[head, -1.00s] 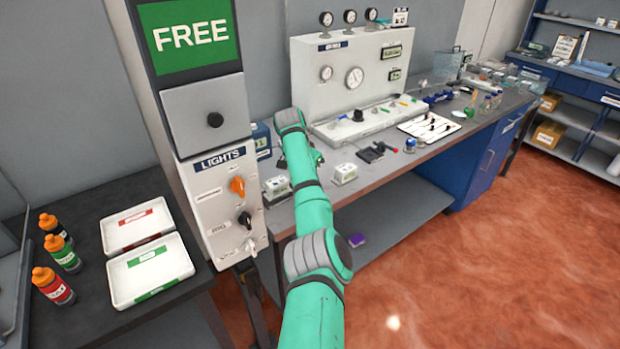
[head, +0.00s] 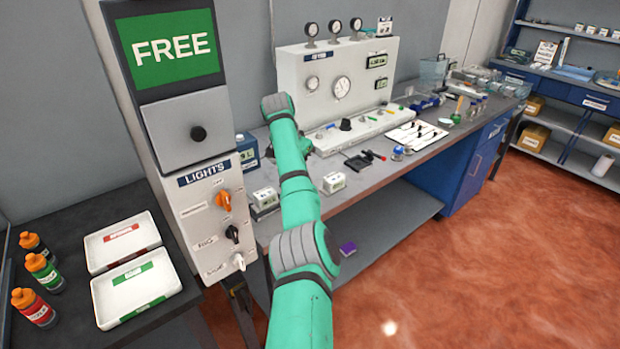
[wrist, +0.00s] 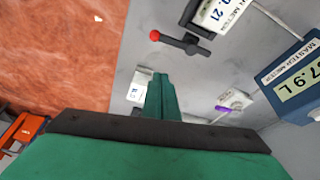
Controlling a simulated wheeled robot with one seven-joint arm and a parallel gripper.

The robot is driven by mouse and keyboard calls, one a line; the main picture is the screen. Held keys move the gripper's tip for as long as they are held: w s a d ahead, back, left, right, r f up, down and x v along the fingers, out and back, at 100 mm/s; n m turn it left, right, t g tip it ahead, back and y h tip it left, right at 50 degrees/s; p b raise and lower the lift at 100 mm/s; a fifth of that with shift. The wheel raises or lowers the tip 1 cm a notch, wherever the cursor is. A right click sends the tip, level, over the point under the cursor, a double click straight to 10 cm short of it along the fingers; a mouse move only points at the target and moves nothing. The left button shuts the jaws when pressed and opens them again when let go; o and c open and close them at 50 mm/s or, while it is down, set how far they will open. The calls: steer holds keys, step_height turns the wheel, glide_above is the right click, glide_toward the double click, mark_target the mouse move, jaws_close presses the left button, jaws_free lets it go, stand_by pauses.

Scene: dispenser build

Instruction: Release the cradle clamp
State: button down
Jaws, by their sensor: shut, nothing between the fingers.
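In the wrist view the cradle clamp (wrist: 188,43) is a dark lever with a red ball end, beside a white meter (wrist: 218,14) held in a dark bracket at the top edge. In the head view the meter seems to be the white box on a dark base (head: 265,199); my arm covers the area to its right and no lever shows there. My gripper (wrist: 161,80) is shut and empty, its fingers below the lever in the wrist picture and apart from it. In the head view my arm hides most of the gripper.
A blue master meter (head: 246,151) stands behind, near my arm; it also shows in the wrist view (wrist: 292,82). The lights panel (head: 209,215) stands at the left.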

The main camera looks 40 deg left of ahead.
steer(key=v, duration=0.3)
steer(key=shift+d+r, duration=0.1)
steer(key=shift+r, duration=0.2)
stand_by(0.3)
